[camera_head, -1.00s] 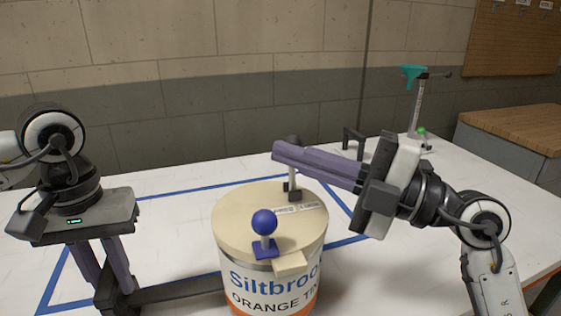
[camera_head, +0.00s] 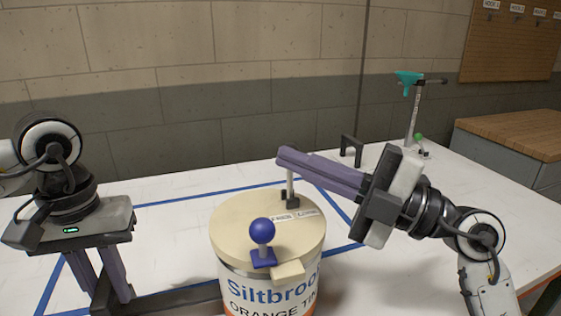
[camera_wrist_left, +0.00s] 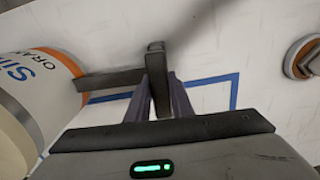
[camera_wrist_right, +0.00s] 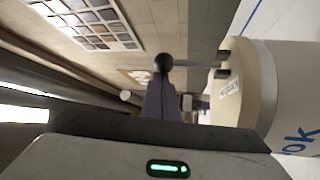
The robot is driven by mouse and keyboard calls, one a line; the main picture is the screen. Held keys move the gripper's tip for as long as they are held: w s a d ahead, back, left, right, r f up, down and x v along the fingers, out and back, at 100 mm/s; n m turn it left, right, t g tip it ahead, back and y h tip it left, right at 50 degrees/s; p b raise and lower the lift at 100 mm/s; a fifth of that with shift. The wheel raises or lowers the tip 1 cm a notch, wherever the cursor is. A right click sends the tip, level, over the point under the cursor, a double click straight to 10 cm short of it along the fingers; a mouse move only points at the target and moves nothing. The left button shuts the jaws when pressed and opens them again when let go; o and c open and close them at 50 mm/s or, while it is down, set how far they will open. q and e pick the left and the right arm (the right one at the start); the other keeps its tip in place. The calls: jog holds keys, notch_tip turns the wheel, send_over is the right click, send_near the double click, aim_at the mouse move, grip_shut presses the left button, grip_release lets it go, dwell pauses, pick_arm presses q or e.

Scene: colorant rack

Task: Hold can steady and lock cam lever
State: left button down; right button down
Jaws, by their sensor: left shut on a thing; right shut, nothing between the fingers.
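The can (camera_head: 240,285), labelled "Siltbrook Orange", stands upright with a cream lid (camera_head: 235,215). A cam lever (camera_head: 290,182) stands upright from a dark bracket at the lid's back edge. My left gripper (camera_head: 108,288) is shut on a dark bar (camera_head: 185,300) that reaches to the can's side, also visible in the left wrist view (camera_wrist_left: 110,79).
A blue ball knob (camera_head: 262,231) stands at the lid's front edge above a cream tab (camera_head: 288,271). Behind, a dark bracket (camera_head: 351,148) and a stand with a teal top (camera_head: 409,78) are on the white table. The table left of the can is mostly clear.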

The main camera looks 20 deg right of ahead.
jog(key=shift+d+m+t, duration=0.4)
jog(key=shift+d+t, duration=0.05)
jog(key=shift+t, duration=0.05)
jog(key=shift+d+f+m+t, duration=0.2)
jog(key=shift+d+m+t, duration=0.4)
jog(key=shift+m, duration=0.1)
jog(key=shift+d+f+m+t, duration=0.3)
jog(key=shift+d+m+t, duration=0.3)
jog(key=shift+m+t, duration=0.45)
jog(key=shift+d+f+m+t, duration=0.25)
jog(key=shift+d+m+t, duration=0.3)
jog(key=shift+m+t, duration=0.5)
jog(key=shift+d, duration=0.1)
